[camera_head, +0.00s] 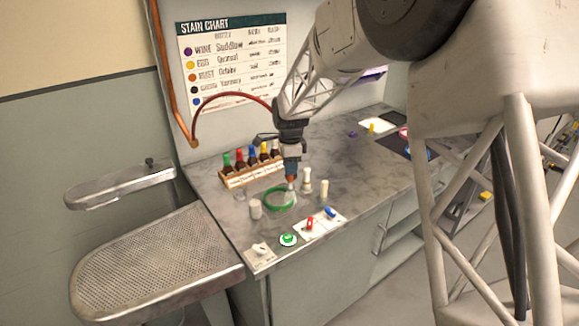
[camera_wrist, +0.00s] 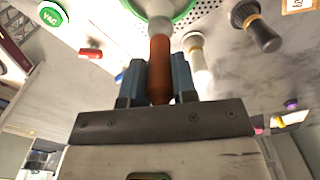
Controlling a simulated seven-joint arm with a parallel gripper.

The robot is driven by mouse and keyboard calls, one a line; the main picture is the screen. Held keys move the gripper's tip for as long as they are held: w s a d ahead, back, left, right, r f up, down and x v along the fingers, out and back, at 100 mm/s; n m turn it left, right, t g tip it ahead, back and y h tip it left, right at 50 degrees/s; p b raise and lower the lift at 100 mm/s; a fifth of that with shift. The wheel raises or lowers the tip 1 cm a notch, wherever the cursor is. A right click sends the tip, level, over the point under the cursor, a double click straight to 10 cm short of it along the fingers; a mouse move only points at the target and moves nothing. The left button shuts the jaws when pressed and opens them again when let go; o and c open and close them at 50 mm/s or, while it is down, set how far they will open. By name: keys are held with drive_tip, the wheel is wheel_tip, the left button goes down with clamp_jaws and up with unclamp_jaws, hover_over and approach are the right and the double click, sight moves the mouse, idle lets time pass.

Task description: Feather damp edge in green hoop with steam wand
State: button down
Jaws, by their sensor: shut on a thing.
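My gripper (camera_head: 291,171) is above the marble counter, shut on the steam wand. In the wrist view my gripper (camera_wrist: 160,75) has its two blue-grey fingers on either side of the wand's orange-brown handle (camera_wrist: 160,60). The wand's pale head (camera_wrist: 159,22) points away from the fingers. The green hoop (camera_head: 269,207) lies on the counter with pale cloth in it. Its rim also shows at the top of the wrist view (camera_wrist: 187,15). The wand's head is over the hoop; I cannot tell whether it touches the cloth. The damp edge is not distinguishable.
A wooden rack (camera_head: 252,175) of colour-capped bottles stands behind the hoop. A red hose (camera_head: 222,97) arches behind my arm.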

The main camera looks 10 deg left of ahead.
drive_tip(key=shift+w, duration=0.15)
drive_tip(key=shift+w+a, duration=0.3)
drive_tip(key=shift+w, duration=0.2)
drive_tip(key=shift+w+a, duration=0.25)
drive_tip(key=shift+w, duration=0.2)
drive_tip(key=shift+r, duration=0.2)
wheel_tip(320, 180, up, 7)
drive_tip(key=shift+f, duration=0.15)
idle(1.0)
idle(0.5)
